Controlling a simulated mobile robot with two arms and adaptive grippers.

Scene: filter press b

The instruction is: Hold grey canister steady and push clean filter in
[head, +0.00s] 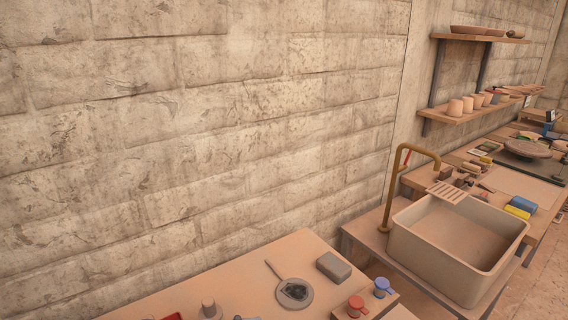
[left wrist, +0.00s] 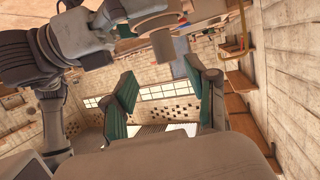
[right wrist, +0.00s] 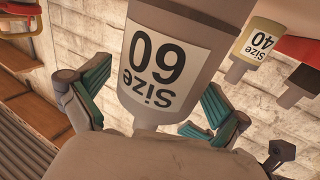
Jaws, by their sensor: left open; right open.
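My right gripper (right wrist: 152,105) shows in the right wrist view with its two teal-padded fingers apart. A grey bottle-shaped body (right wrist: 190,12) with a white "Size 60" label hangs upside down in the picture between and beyond the fingers. Its narrow neck reaches down behind my gripper's body; contact is not clear. I cannot tell whether it is the grey canister. My left gripper (left wrist: 162,95) is open, its green-padded fingers apart and nothing between them. Neither gripper shows in the head view. I cannot make out a clean filter in any view.
The head view shows a bench (head: 235,285) with a round dish (head: 294,292), a grey block (head: 333,267), a red knob (head: 356,303) and a blue knob (head: 382,285). A sink (head: 460,245) stands to the right. A cream "Size 40" body (right wrist: 258,42) shows in the right wrist view.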

